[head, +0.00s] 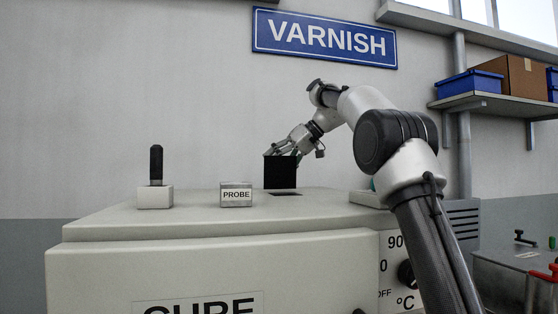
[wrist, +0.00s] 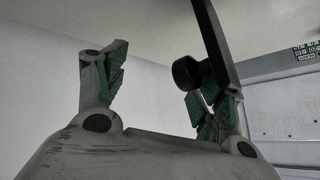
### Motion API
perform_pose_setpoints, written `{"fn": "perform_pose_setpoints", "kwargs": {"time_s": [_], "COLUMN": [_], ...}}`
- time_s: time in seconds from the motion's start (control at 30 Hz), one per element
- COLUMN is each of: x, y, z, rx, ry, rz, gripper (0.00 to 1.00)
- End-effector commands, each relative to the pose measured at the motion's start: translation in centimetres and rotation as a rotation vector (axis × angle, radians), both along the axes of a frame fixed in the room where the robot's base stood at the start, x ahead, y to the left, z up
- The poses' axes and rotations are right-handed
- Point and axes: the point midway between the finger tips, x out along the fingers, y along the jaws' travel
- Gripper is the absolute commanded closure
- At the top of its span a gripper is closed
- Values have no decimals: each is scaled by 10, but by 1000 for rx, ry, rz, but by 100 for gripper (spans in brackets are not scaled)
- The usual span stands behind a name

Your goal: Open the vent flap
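The vent flap (head: 281,172) is a black square panel standing about upright on top of the beige cabinet. A dark opening (head: 286,193) shows in the cabinet top at its foot. In the wrist view the flap (wrist: 222,45) is seen nearly edge-on as a dark bar, with a round dark knob (wrist: 187,72) on its side. My gripper (head: 284,150) is at the flap's upper edge, partly hidden by it. In the wrist view its green-padded fingers (wrist: 160,92) are wide apart. The right finger is beside the flap and knob; I cannot tell whether they touch.
The cabinet top (head: 105,222) also carries a white block with a black upright handle (head: 156,170) and a small PROBE box (head: 236,194) left of the flap. A wall with a VARNISH sign (head: 325,38) is behind. A shelf (head: 490,103) with boxes is at right.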

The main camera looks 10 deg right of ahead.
Motion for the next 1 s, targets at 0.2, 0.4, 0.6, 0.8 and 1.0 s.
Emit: {"fn": "perform_pose_setpoints", "kwargs": {"time_s": [0.2, 0.4, 0.6, 0.8, 1.0], "x": [2, 3, 2, -9, -27], "y": [-2, -2, -4, -24, -53], "z": [-9, -9, -7, 14, 47], "rx": [-7, -7, -7, -6, -4], "ry": [14, 15, 14, 6, 1], "rz": [-1, -2, -3, -10, -9], "gripper": [51, 51, 51, 51, 51]}}
